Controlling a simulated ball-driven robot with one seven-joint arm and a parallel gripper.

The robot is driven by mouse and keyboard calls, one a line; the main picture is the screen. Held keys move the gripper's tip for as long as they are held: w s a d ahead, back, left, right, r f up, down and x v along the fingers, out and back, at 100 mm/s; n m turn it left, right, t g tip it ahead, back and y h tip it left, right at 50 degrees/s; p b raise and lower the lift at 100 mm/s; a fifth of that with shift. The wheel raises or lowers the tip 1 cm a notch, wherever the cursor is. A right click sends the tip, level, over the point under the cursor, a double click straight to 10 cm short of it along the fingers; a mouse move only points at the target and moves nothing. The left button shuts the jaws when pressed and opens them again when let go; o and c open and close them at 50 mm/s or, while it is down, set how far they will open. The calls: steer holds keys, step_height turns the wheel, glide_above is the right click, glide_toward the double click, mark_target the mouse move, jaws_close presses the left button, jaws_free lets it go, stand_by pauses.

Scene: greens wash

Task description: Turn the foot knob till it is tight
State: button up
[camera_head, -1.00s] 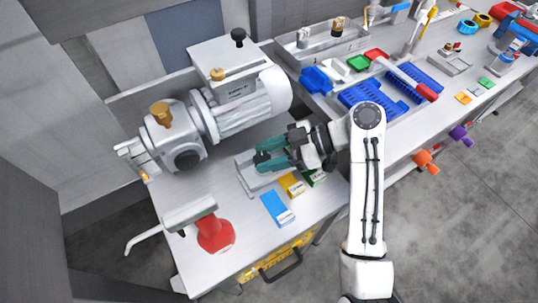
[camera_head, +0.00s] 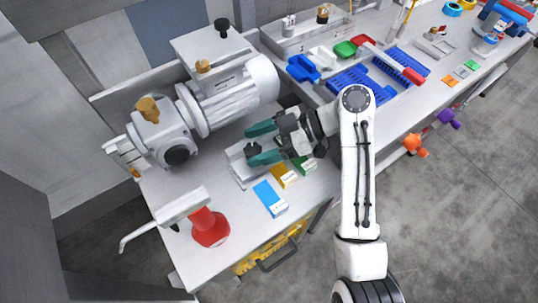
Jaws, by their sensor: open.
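My gripper (camera_head: 250,143) has teal fingers, spread apart and pointing left, low over the bench in front of the pump motor (camera_head: 232,98). A small grey metal piece (camera_head: 241,172) lies under and beside the fingertips, partly hidden by them; I cannot tell whether they touch it. I cannot tell for certain which part is the foot knob. A larger brass cap (camera_head: 148,107) sits on the pump head. Nothing is seen held in the fingers.
Blue (camera_head: 269,198), yellow (camera_head: 285,176) and green (camera_head: 305,163) boxes lie just below the gripper. A red-based tool with a grey arm (camera_head: 209,227) stands at the bench's near left. Blue trays (camera_head: 362,86) lie right. Orange (camera_head: 416,145) and purple (camera_head: 449,118) knobs stick out at the front edge.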

steer(key=s+d+r, duration=0.3)
steer(key=s+r, duration=0.9)
steer(key=s, duration=0.1)
steer(key=shift+s+d+p, duration=0.3)
steer(key=shift+p, duration=0.1)
steer(key=shift+w+a, duration=0.1)
